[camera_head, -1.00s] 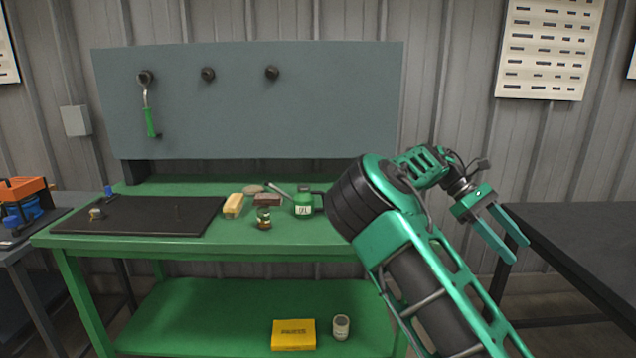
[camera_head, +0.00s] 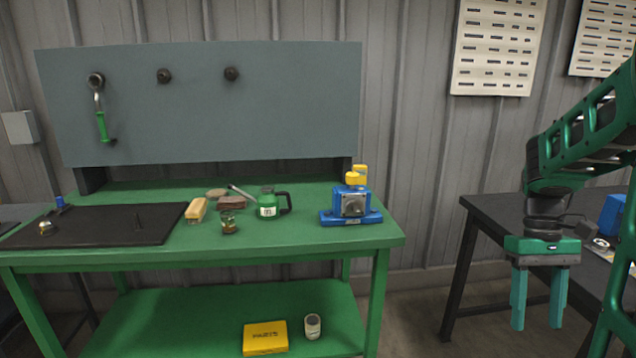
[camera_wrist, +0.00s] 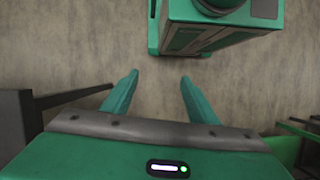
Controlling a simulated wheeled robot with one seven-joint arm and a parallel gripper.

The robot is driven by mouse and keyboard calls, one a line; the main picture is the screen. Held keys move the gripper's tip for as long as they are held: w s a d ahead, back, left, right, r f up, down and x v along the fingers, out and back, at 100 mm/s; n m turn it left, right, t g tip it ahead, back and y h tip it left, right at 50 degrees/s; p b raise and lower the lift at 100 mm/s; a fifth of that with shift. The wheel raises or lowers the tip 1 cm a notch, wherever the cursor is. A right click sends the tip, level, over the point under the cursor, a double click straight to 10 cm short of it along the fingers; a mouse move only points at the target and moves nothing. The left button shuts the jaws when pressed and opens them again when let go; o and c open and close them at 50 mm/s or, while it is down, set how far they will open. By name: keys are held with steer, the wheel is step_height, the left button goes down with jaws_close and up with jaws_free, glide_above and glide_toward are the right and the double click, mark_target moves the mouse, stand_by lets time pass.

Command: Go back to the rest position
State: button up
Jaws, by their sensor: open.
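My gripper (camera_head: 537,300) hangs at the right of the head view with its two green fingers pointing down. It is open and empty, in front of the dark table on the right and well apart from the green workbench (camera_head: 400,238). In the wrist view my gripper (camera_wrist: 157,85) shows its two fingers spread, with only bare floor between them.
A yellow box (camera_head: 265,338) and a white can (camera_head: 312,326) are on the lower shelf. A dark table (camera_head: 480,206) stands right.

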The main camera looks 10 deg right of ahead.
steer(key=s+a+m+t, duration=0.4)
steer(key=s+a+m, duration=0.1)
steer(key=s, duration=0.6)
steer(key=shift+s+a+h, duration=0.3)
steer(key=shift+s+a, duration=0.1)
steer(key=shift+a, duration=0.4)
steer(key=shift+r, duration=0.1)
steer(key=shift+w+f, duration=0.25)
steer(key=shift+w, duration=0.35)
